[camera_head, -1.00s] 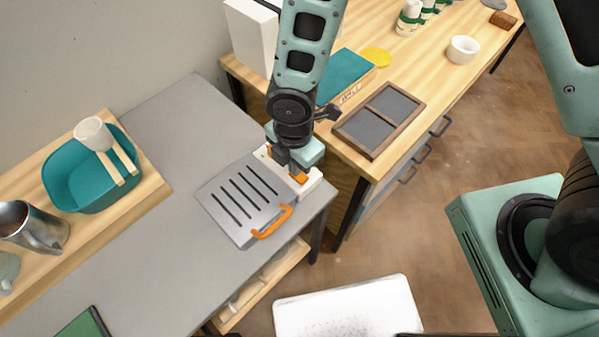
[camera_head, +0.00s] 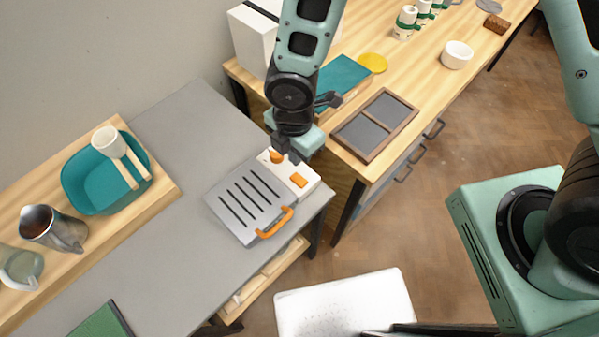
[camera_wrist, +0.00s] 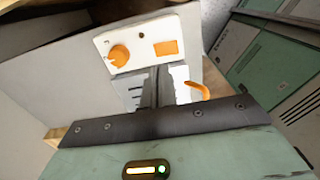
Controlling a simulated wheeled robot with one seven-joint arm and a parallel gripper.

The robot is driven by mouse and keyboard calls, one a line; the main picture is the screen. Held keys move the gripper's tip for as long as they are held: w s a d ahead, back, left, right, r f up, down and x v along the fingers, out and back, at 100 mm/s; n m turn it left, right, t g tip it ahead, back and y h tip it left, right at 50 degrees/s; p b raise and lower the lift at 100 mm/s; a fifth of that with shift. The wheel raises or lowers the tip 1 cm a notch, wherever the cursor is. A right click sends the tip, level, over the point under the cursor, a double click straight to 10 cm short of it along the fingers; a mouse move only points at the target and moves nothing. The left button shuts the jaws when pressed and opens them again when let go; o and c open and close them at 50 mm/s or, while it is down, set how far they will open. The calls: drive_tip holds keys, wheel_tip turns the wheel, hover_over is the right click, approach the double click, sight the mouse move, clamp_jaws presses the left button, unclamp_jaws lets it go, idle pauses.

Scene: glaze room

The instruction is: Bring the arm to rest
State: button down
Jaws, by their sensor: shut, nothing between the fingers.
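My gripper (camera_head: 281,149) is above the back right end of a grey slotted appliance (camera_head: 248,204), over its white control panel (camera_head: 301,177). The panel has an orange knob (camera_wrist: 119,55) and an orange square button (camera_wrist: 165,48), both clear in the wrist view. My gripper (camera_wrist: 155,88) is shut and empty, its fingers pointing toward the panel. I cannot tell whether the fingertips touch it. The appliance lid is down, with an orange handle (camera_head: 276,222) at its front.
The grey table (camera_head: 180,262) has bare room.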

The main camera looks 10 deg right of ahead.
idle(0.6)
drive_tip(key=s+d+r+m+b, duration=0.1)
drive_tip(key=s+d+r+m, duration=0.3)
drive_tip(key=r+m, duration=0.4)
drive_tip(key=s+d+r+m+b, duration=0.1)
drive_tip(key=s+d+r+m, duration=0.3)
drive_tip(key=s+r+m, duration=0.3)
wheel_tip(320, 180, up, 4)
drive_tip(key=shift+r+m+y+b, duration=0.1)
drive_tip(key=shift+m+y+b, duration=0.2)
drive_tip(key=shift+m, duration=0.7)
drive_tip(key=shift+s, duration=0.1)
